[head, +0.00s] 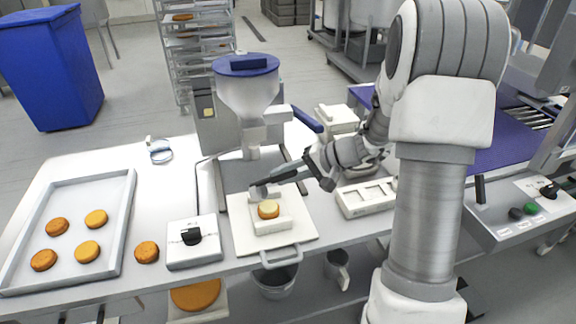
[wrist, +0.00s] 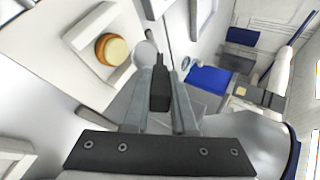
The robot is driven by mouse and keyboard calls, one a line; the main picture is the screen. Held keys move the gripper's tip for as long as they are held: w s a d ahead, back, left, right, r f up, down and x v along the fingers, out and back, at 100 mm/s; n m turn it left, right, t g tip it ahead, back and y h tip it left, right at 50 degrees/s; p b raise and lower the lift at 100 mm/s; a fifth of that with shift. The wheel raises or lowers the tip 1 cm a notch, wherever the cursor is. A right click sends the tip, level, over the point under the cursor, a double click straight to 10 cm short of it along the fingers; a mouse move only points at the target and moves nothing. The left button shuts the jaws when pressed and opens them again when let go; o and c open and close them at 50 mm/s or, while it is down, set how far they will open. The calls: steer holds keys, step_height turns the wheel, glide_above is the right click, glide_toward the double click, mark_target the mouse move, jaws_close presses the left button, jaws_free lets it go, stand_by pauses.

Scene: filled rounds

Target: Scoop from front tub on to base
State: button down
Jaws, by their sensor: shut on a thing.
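My gripper (head: 290,172) is shut on the dark handle of a scoop (wrist: 158,90). The scoop's pale round end (wrist: 146,52) shows beyond the fingertips in the wrist view, close beside the base; its contents cannot be made out. The base (head: 268,210) is a round orange-brown biscuit with a paler top, sitting in a white holder (head: 272,228) below and left of my gripper. It also shows in the wrist view (wrist: 112,50). A white tub block with openings (head: 367,198) stands right of the holder; I cannot tell which opening is the front tub.
A depositor with a clear hopper (head: 248,95) stands behind the holder. A grey tray (head: 128,215) with several biscuits lies left. A loose biscuit (head: 146,252) and a white box with a black knob (head: 193,243) lie between.

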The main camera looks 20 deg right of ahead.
steer(key=shift+w+a+r+g+h+p, duration=0.35)
steer(key=shift+a+r+h+p, duration=0.15)
steer(key=shift+p, duration=1.55)
steer(key=shift+w+a+r+g+h+p, duration=0.2)
steer(key=shift+a+r+g+h+p, duration=0.25)
steer(key=shift+p, duration=1.55)
steer(key=a+h+p, duration=0.1)
steer(key=p, duration=0.2)
steer(key=w+g+h+p, duration=0.1)
steer(key=p, duration=0.2)
steer(key=shift+a+r, duration=0.4)
steer(key=a+h+p, duration=0.1)
steer(key=p, duration=0.3)
steer(key=w+a+g+h+p, duration=0.1)
steer(key=p, duration=0.3)
steer(key=shift+w+r, duration=0.15)
steer(key=shift+r, duration=0.1)
steer(key=shift+w+a+r+g+h+p, duration=0.3)
steer(key=shift+g+h+p, duration=0.25)
steer(key=shift+p, duration=0.25)
steer(key=shift+w+a+f, duration=0.1)
steer(key=shift+a+f, duration=0.1)
steer(key=shift+f, duration=0.05)
steer(key=shift+w+a+r+g+h+b, duration=0.25)
steer(key=shift+a+r+g+h, duration=0.1)
steer(key=shift+h, duration=0.25)
steer(key=shift+w+a+r+g+h+b, duration=0.25)
steer(key=shift+a+r+g+h, duration=0.1)
steer(key=shift+h, duration=0.25)
